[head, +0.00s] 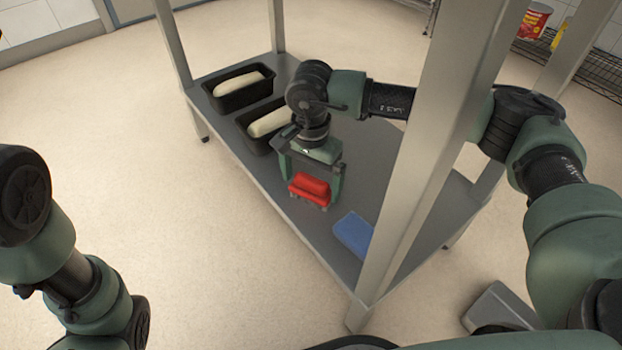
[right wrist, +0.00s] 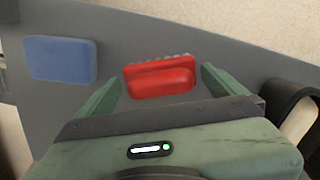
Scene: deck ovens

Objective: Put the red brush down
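The red brush (head: 310,189) has a raised red grip and pale bristles along its edge. It appears to rest on the grey metal shelf (head: 345,292), between the fingers of my right gripper (head: 312,184). In the right wrist view the brush (right wrist: 160,80) lies between the two green fingertips of the right gripper (right wrist: 162,88), with a gap at each side. The right gripper is open and points down at the shelf. Of my left arm only links show at the left edge of the head view; its gripper is out of view.
A blue block-shaped item (head: 354,235) lies on the shelf to the right of the brush. Two black loaf pans (head: 240,99) (head: 252,139) with pale dough stand at the shelf's far left end. Metal posts (head: 432,150) rise from the shelf's corners. Open floor lies left.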

